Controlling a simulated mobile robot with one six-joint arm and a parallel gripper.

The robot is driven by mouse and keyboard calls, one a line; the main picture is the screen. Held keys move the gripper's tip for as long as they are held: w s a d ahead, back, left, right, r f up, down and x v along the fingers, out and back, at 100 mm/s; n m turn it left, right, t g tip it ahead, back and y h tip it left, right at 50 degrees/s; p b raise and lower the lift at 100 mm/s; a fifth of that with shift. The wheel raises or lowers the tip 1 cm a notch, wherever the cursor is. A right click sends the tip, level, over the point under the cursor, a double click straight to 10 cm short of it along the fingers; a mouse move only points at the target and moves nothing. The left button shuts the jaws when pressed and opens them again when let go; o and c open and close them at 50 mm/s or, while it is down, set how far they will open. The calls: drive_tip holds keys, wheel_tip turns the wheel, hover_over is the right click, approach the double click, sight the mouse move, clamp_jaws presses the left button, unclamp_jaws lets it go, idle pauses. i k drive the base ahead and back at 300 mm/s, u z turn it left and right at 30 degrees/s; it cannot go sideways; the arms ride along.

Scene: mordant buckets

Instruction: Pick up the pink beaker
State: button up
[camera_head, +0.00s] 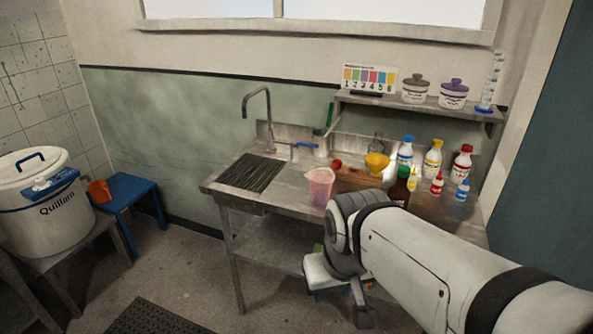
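The pink beaker (319,187) stands upright on the steel sink bench (290,197), near its front edge and right of the ribbed drain area. It is translucent, with a pouring lip. My arm comes in from the lower right. My gripper (362,312) hangs from the wrist in front of the bench, below its top and apart from the beaker. Only part of the gripper shows, so its opening is hidden. The wrist is just right of and below the beaker in the picture.
Several capped bottles stand to the right. A tap (257,110) rises at the back. A white bucket (40,205) and blue stool (128,195) are at left.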

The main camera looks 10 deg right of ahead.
sight(321, 180)
drive_tip(key=u, duration=0.05)
drive_tip(key=i, duration=1)
drive_tip(key=z, duration=0.05)
